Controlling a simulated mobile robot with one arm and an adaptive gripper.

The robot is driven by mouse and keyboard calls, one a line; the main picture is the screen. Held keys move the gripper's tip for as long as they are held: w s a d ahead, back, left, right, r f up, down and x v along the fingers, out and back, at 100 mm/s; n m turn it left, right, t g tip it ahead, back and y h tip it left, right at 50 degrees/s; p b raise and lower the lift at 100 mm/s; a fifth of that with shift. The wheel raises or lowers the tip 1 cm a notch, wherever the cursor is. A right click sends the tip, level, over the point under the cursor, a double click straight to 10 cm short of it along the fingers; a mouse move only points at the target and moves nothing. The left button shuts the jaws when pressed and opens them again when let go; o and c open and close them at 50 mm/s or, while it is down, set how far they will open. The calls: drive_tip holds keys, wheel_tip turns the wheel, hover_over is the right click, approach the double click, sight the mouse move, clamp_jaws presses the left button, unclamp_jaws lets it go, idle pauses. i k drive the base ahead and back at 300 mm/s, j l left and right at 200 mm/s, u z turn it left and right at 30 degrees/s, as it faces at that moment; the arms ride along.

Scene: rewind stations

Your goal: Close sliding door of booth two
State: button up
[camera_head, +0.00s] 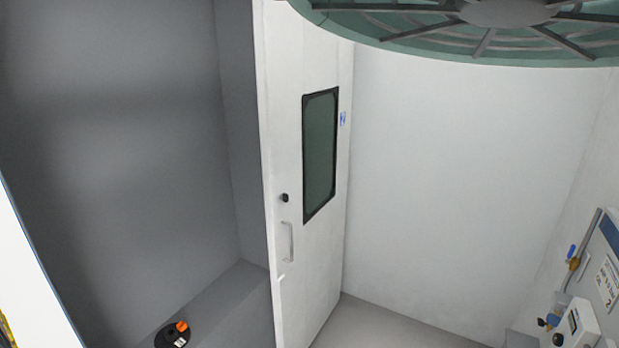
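The white sliding door (288,130) stands upright in the middle of the head view. It has a dark-framed window (320,152), a small black knob or lock (284,198) and a pale vertical bar handle (288,242) below it. Its left edge borders a grey recess (120,150), and a white wall (450,170) lies to its right. I cannot tell from this view how far the door stands open. The door's lower end is cut off by the frame. My gripper is not in view.
A round green ribbed object (460,45) hangs across the top right. A wall panel with a sign (607,280), pipe and gauges is at the right edge. A black round object with an orange part (177,336) sits at bottom left. Grey floor (365,325) shows right of the door.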

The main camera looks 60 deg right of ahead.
sight(304, 75)
drive_tip(key=l, duration=0.85)
drive_tip(key=i+l, duration=0.1)
drive_tip(key=l, duration=0.75)
drive_tip(key=l+z, duration=0.1)
drive_tip(key=l, duration=0.75)
drive_tip(key=i+l, duration=0.1)
drive_tip(key=l, duration=0.7)
drive_tip(key=i+l, duration=0.1)
drive_tip(key=l, duration=0.75)
drive_tip(key=l+z, duration=0.1)
drive_tip(key=l, duration=0.75)
drive_tip(key=i+l, duration=0.1)
drive_tip(key=l, duration=0.35)
drive_tip(key=i+l, duration=0.15)
drive_tip(key=l, duration=0.35)
drive_tip(key=i+l, duration=0.1)
drive_tip(key=l, duration=0.35)
